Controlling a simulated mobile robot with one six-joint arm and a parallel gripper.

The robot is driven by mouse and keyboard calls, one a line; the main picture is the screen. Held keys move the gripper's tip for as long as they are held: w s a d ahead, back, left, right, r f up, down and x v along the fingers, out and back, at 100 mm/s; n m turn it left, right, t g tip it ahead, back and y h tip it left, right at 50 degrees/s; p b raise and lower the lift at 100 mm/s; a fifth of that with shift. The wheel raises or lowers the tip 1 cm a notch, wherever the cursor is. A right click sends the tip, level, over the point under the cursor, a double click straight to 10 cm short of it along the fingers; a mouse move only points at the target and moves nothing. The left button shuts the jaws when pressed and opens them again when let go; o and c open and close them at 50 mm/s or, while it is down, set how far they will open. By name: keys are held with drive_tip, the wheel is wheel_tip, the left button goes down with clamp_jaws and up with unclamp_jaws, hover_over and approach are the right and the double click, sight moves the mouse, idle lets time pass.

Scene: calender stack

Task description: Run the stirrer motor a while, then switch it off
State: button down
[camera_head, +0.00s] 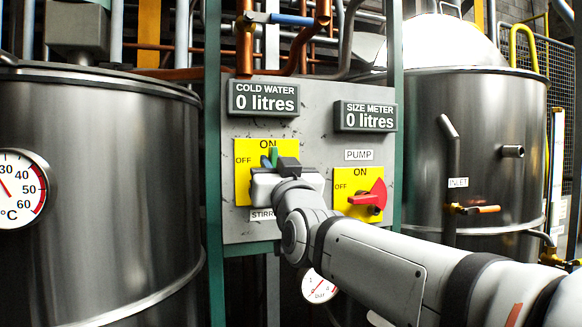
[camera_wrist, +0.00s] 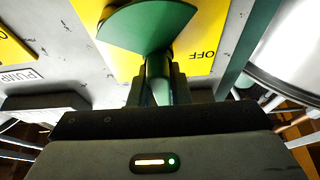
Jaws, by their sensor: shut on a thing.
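The stirrer switch is a green rotary handle (camera_wrist: 147,26) on a yellow plate (camera_head: 243,187) marked ON at the top and OFF at the left. The label "STIRR..." (camera_head: 262,215) below it is partly covered by my arm. My gripper (camera_wrist: 158,85) is shut on the narrow end of the green handle, one finger on each side. In the head view the handle's green tip (camera_head: 273,154) points up at ON, while my gripper and wrist hide most of the rest. The stirrer motor (camera_head: 78,28) appears to be the grey box on top of the left steel tank (camera_head: 115,170).
To the right on the panel is the pump's red switch (camera_head: 371,196), its handle toward OFF. The cold water display (camera_head: 264,99) and size meter display (camera_head: 366,117) both read 0 litres. A second steel tank (camera_head: 480,110) with an inlet pipe stands at the right.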

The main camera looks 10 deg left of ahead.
drive_tip(key=c, duration=1.4)
unclamp_jaws()
drive_tip(key=shift+r, duration=0.15)
drive_tip(key=shift+o, duration=0.2)
drive_tip(key=v, duration=0.8)
idle(5.0)
